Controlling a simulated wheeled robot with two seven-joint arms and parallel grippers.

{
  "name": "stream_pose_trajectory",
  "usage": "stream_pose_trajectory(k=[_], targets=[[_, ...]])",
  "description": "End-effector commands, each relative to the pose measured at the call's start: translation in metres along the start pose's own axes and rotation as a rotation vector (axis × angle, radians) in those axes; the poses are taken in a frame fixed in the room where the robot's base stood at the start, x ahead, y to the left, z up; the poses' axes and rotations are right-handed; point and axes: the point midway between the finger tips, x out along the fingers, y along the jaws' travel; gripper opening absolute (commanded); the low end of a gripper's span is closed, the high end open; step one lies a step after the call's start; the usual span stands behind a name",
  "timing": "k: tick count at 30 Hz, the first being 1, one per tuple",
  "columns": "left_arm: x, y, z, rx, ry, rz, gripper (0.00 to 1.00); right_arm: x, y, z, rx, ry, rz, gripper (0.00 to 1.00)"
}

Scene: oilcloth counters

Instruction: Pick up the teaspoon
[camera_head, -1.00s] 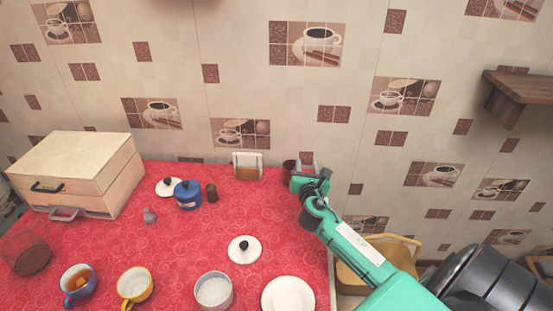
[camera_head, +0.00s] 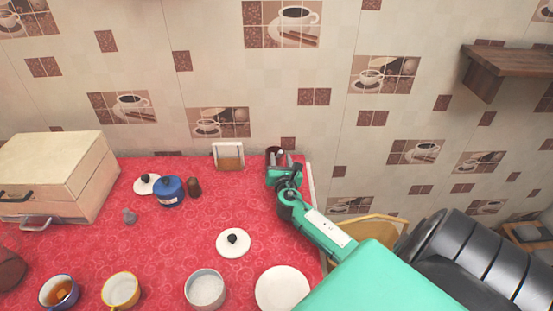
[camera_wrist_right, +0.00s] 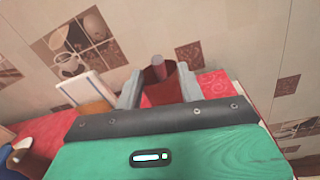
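A dark red cup (camera_head: 270,153) stands at the back right corner of the red counter. In the right wrist view the cup (camera_wrist_right: 163,92) has a greyish, rod-like end (camera_wrist_right: 158,68) standing up from it; it may be the teaspoon's handle, but its full shape is hidden. My right gripper (camera_head: 284,160) is at the cup. In the right wrist view its two grey fingers (camera_wrist_right: 160,88) are apart, one on each side of the cup and the rod; I see no grip on either. My left gripper is not in view.
A napkin holder (camera_head: 229,157) stands left of the cup. A blue pot (camera_head: 170,193), white lid (camera_head: 233,243), white bowl (camera_head: 205,290), plate (camera_head: 282,289), yellow cup (camera_head: 121,290) and wooden box (camera_head: 55,165) share the counter. The wall is close behind; the counter's middle is mostly clear.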

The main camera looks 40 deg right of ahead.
Motion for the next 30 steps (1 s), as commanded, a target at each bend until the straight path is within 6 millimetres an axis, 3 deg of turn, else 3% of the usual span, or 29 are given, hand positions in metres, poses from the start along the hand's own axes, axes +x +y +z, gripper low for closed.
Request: stream_pose_trajectory(k=[9,19,25,30], targets=[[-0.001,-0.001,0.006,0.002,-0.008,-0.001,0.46,0.045,0.000,0.001,0.000,-0.002,-0.001,0.39],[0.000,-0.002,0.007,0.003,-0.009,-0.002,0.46,0.051,0.000,0.001,-0.001,-0.001,-0.001,0.39],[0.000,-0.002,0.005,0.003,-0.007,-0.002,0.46,0.051,0.000,0.001,0.000,-0.001,-0.001,0.01],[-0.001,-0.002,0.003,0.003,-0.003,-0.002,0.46,0.051,0.000,0.001,0.000,-0.001,-0.001,0.00]])
